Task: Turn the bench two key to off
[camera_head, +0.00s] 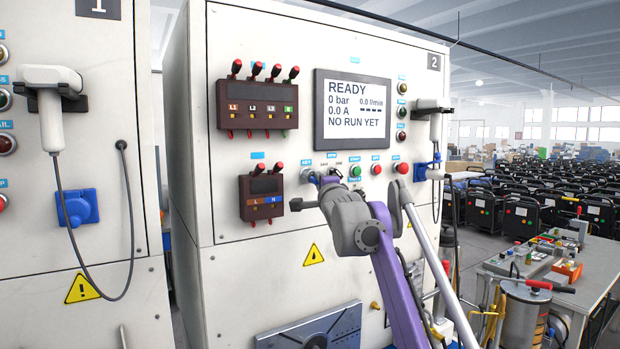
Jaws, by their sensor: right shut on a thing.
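Bench two is the white cabinet (280,200) with the "2" plate at its upper right. Its key switch (307,175) sits at the left end of the control row below the display, under a small blue label. My right gripper (323,180) reaches up to it from below and is shut on the key, whose body is mostly hidden by the fingers and wrist. The key's angle cannot be made out. The display (352,110) reads READY, 0 bar, 0.0 l/min, 0.0 A, NO RUN YET. My left gripper is not in view.
Green (354,171) and red buttons (401,168) sit right of the key. Terminal blocks with red levers (257,104) are at left. Bench one (70,230) stands at left; a cluttered work table (590,265) is at right.

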